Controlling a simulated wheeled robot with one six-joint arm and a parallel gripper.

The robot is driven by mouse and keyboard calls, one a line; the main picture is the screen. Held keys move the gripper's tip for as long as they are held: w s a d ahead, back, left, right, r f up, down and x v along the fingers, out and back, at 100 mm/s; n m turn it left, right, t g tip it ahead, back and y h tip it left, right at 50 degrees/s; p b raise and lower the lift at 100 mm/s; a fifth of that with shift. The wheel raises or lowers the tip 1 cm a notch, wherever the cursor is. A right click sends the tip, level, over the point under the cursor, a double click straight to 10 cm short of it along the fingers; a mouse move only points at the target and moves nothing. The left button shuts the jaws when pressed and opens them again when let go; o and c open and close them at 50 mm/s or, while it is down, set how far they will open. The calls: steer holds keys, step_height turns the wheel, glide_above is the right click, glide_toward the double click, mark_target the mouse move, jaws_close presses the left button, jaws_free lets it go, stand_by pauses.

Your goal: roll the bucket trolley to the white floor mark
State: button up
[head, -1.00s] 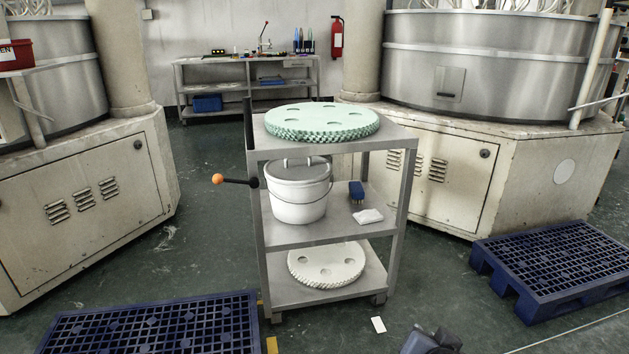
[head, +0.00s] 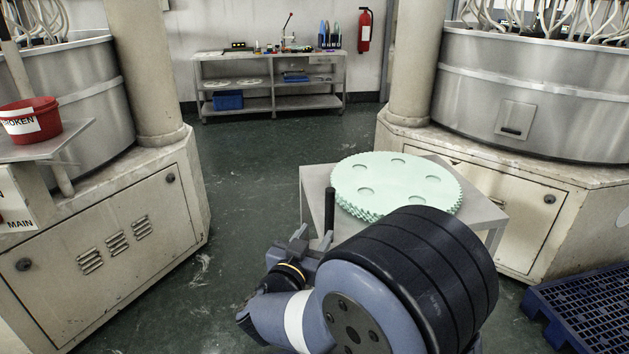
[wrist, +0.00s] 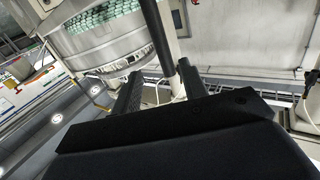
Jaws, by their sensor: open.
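My gripper (head: 311,246) is open at this handle. In the wrist view a dark bar (wrist: 160,35), apparently the handle, runs between the two spread fingers of my gripper (wrist: 159,75). I cannot tell whether they touch it. The white floor mark is not in view.
Lapping machines stand at left (head: 105,250) and right (head: 540,100). A blue pallet (head: 590,305) lies at lower right. A red bucket (head: 30,118) sits on a ledge at left. A workbench (head: 270,85) is at the back wall, with clear green floor (head: 255,160) before it.

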mark_target(328, 212)
steer(key=x, duration=1)
steer(key=shift+w+b, duration=0.4)
steer(key=shift+c, duration=0.2)
jaws_close()
